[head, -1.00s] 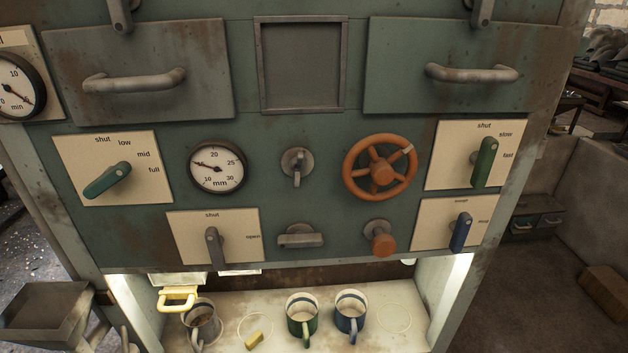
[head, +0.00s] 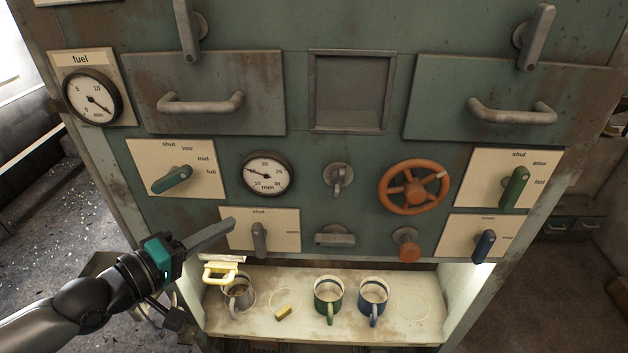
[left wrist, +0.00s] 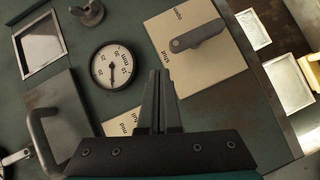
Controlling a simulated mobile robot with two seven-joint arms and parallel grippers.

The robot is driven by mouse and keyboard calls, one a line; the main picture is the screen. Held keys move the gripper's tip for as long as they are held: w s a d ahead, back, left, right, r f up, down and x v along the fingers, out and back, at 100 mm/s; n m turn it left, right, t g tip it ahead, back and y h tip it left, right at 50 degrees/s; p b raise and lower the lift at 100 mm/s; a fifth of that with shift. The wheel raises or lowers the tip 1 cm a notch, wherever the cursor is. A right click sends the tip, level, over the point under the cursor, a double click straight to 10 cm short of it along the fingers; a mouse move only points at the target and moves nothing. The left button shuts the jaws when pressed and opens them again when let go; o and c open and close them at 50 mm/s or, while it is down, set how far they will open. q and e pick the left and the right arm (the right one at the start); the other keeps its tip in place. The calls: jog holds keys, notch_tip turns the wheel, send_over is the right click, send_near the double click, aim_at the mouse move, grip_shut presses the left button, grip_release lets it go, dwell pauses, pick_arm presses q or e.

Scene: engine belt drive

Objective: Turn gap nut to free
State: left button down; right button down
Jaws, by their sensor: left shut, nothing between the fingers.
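A small grey wing-shaped nut (head: 338,178) on a round base sits on the green panel, right of the mm gauge (head: 266,173). Its grip stands roughly upright, and I can read no "gap" or "free" label by it. In the left wrist view, the nut (left wrist: 88,12) is partly cut off at the top edge, near the gauge (left wrist: 113,65). My left gripper (head: 230,224) is shut and empty in front of the lower left of the panel, left of and below the nut and well apart from it. Its fingers (left wrist: 158,75) also show in the wrist view. My right gripper is out of view.
A shut/open lever (head: 259,240) is close to my left fingertips. A green lever (head: 172,179), an orange handwheel (head: 413,190) and an orange knob (head: 407,245) are nearby. Drawer handles (head: 201,104) stick out above. Mugs (head: 328,299) stand on the shelf below.

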aim_at(334, 192)
pick_arm(q)
jog(key=s+d+r+g+h, duration=0.1)
jog(key=s+d+r+h, duration=0.3)
jog(key=r, duration=0.3)
jog(key=shift+y, duration=0.7)
jog(key=p+x, duration=0.2)
jog(key=x, duration=0.8)
jog(key=shift+w+d+r, duration=0.1)
jog(key=shift+d, duration=0.4)
jog(key=d, duration=0.1)
jog(key=d+p, duration=0.1)
jog(key=shift+d+f, duration=0.25)
jog(key=shift+d, duration=0.05)
jog(key=shift+d+f+p, duration=0.15)
jog(key=shift+d+p, duration=0.25)
jog(key=shift+d, duration=0.25)
jog(key=shift+d+f+n+h+b, duration=0.3)
jog(key=shift+d+n+b, duration=0.1)
jog(key=shift+n, duration=0.2)
